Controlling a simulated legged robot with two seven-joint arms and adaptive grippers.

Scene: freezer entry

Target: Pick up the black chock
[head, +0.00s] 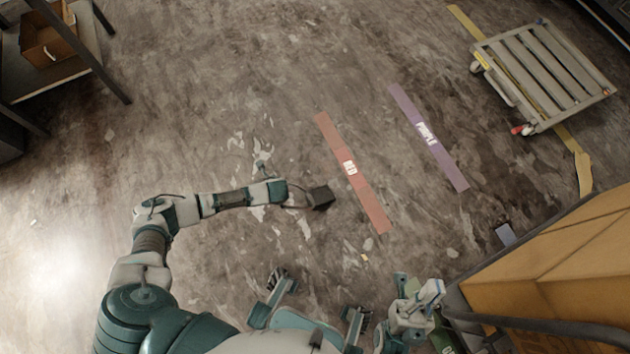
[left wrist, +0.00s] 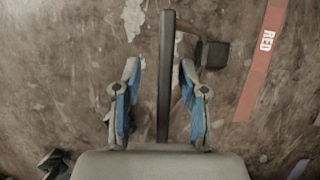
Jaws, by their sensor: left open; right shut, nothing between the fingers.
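The black chock (head: 322,197) lies on the floor left of the red strip in the head view. In the left wrist view, its dark block (left wrist: 213,54) shows beyond the right finger. A long dark bar (left wrist: 166,75) runs between the fingers and seems joined to the block; I cannot tell whether it touches the palm. My left gripper (head: 297,194) is beside the chock, on its left; in the left wrist view the gripper (left wrist: 159,98) is open, blue pads apart. My right gripper (head: 430,292) is shut and empty at the lower right, away from the chock.
A red strip (head: 355,173) and a purple strip (head: 428,137) lie on the floor. A slatted cart (head: 545,72) stands at the upper right. Cardboard boxes (head: 560,265) fill the lower right. A shelf with a box (head: 48,40) stands at the upper left. The floor between is mostly clear.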

